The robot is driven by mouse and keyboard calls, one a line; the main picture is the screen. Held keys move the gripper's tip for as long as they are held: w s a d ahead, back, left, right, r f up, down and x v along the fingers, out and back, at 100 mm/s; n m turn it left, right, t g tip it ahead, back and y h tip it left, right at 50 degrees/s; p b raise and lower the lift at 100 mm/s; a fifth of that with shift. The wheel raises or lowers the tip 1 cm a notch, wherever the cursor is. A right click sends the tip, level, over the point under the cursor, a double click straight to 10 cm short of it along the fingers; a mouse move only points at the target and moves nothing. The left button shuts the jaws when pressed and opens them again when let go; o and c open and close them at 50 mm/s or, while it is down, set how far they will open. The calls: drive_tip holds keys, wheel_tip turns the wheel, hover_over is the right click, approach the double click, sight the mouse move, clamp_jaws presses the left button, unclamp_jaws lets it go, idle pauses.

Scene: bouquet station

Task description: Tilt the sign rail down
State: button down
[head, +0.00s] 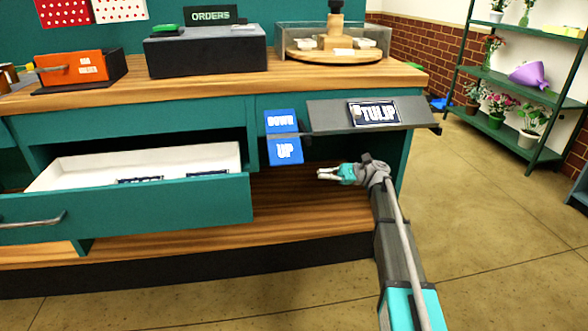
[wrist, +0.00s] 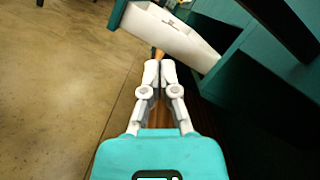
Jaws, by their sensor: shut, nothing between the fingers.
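The sign rail (head: 325,117) is a dark grey flap on the front of the teal counter, to the right of the drawer. A black sign reading TULIP (head: 374,113) rests on its sloping face. At the rail's left end, a blue DOWN label (head: 281,121) sits above a blue UP label (head: 285,152). My gripper (head: 320,174) is below the rail, apart from it, in front of the open lower bay, with its fingers pointing left. It is shut and empty. In the wrist view my gripper (wrist: 159,64) shows its two fingertips together; the rail's sign is not visible there.
An open teal drawer (head: 130,209) with a white inside and dark signs in it sticks out at the left; it also shows in the wrist view (wrist: 165,35). A wooden shelf (head: 310,215) lies below. A plant rack (head: 520,93) stands at right; floor between is clear.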

drive_tip(key=s+a+r+p, duration=0.5)
drive_tip(key=s+a, duration=0.1)
drive_tip(key=a, duration=0.2)
drive_tip(key=shift+a+r, duration=0.2)
idle(0.7)
drive_tip(key=shift+s+a+m, duration=0.15)
drive_tip(key=shift+a+m, duration=0.1)
drive_tip(key=shift+m, duration=0.05)
idle(0.3)
drive_tip(key=shift+r, duration=0.1)
